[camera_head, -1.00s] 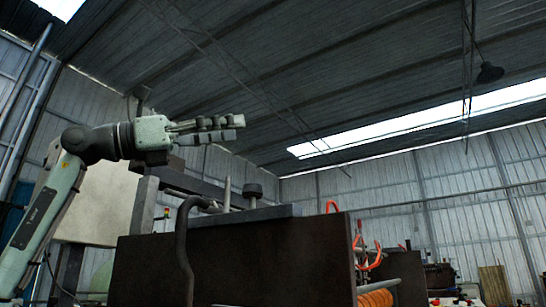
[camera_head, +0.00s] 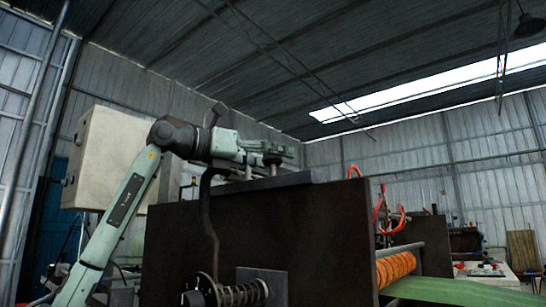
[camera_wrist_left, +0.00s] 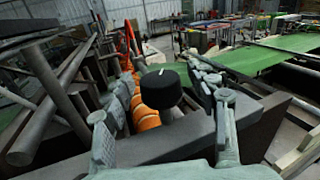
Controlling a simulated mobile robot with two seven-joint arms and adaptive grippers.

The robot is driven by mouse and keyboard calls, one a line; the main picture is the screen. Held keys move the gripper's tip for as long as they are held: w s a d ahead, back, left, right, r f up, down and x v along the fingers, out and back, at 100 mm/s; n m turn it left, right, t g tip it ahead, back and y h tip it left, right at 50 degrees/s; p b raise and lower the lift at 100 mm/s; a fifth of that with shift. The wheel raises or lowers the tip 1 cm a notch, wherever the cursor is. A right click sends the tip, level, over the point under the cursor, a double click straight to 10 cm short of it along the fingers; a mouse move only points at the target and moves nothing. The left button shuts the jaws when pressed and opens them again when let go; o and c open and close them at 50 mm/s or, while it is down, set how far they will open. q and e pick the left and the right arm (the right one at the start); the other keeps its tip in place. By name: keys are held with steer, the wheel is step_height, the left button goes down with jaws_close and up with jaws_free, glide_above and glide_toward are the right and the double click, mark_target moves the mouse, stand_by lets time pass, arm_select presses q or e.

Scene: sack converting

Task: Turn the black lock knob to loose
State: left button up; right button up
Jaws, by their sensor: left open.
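The black lock knob (camera_wrist_left: 160,89) is a round dark cap with a white line on its top, standing on a grey metal plate in the left wrist view. In the head view it shows as a small dark cap (camera_head: 272,159) at the fingers, partly covered. My left gripper (camera_head: 286,150) reaches in level from the left, over the machine's top edge. In the left wrist view its open fingers (camera_wrist_left: 162,76) stand on either side of the knob, with visible gaps; I see no clear contact. My right gripper is not in view.
A dark machine side plate (camera_head: 265,232) stands below the arm, with a bent dark lever (camera_head: 208,215) in front. A spring on a rod (camera_head: 242,294) sits low. Orange rollers (camera_wrist_left: 143,105) and dark bars (camera_wrist_left: 48,85) lie close by. Green sheet (camera_wrist_left: 245,62) runs beyond.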

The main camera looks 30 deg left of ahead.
arm_select(q)
steer(key=c, duration=1.2)
steer(key=shift+y, duration=0.4)
